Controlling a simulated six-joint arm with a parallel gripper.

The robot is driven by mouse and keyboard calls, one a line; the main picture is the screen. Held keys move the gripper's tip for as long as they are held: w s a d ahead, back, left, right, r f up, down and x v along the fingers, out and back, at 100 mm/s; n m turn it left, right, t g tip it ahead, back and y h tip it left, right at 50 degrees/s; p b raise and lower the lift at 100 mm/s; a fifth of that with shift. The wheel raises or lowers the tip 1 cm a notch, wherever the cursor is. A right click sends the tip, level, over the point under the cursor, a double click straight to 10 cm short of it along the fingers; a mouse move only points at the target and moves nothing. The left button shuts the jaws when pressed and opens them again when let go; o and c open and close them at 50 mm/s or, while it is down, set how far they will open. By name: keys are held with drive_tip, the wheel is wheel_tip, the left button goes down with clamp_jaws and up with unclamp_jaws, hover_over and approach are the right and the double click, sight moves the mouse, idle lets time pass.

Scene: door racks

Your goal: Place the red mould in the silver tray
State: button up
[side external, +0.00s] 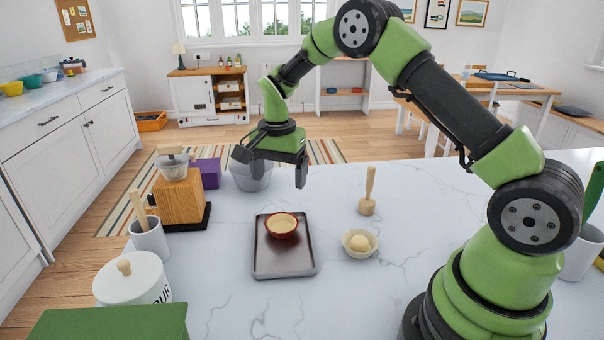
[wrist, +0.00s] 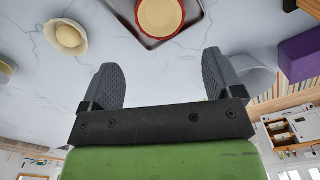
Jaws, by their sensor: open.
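The red mould (side external: 282,225) is a small round dish with a cream-coloured inside. It sits upright on the silver tray (side external: 284,262), toward the tray's far end, in the side external view. In the wrist view the red mould (wrist: 160,14) shows at the top edge, partly cut off, with a corner of the tray (wrist: 201,11) around it. My gripper (side external: 273,178) is open and empty. It is above the counter, beyond the far end of the tray and apart from the mould. Its two fingers show spread in the wrist view (wrist: 160,80).
A cream bowl with a dough ball (side external: 360,242) and a wooden tool (side external: 367,192) stand right of the tray. A grey bowl (side external: 250,176) is near my gripper. A wooden block (side external: 180,202), a purple box (side external: 207,173) and a flour jar (side external: 132,281) stand left. The front-middle counter is clear.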

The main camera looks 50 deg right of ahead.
drive_tip(key=s+a+r+n+t, duration=0.25)
drive_tip(key=s+r, duration=0.25)
drive_tip(key=r, duration=0.3)
drive_tip(key=s+a+r+n+t, duration=0.1)
drive_tip(key=s+a+r+n, duration=0.15)
drive_tip(key=s+r, duration=0.4)
drive_tip(key=s+a+r+n+t+y, duration=0.1)
drive_tip(key=s+r+n+t, duration=0.1)
drive_tip(key=s, duration=0.4)
drive_tip(key=s+a+r+n+t+y, duration=0.1)
drive_tip(key=s+a+r+n, duration=0.1)
drive_tip(key=s, duration=0.5)
drive_tip(key=shift+a+n+t, duration=0.2)
drive_tip(key=shift+n+t, duration=0.15)
drive_tip(key=shift+n, duration=0.35)
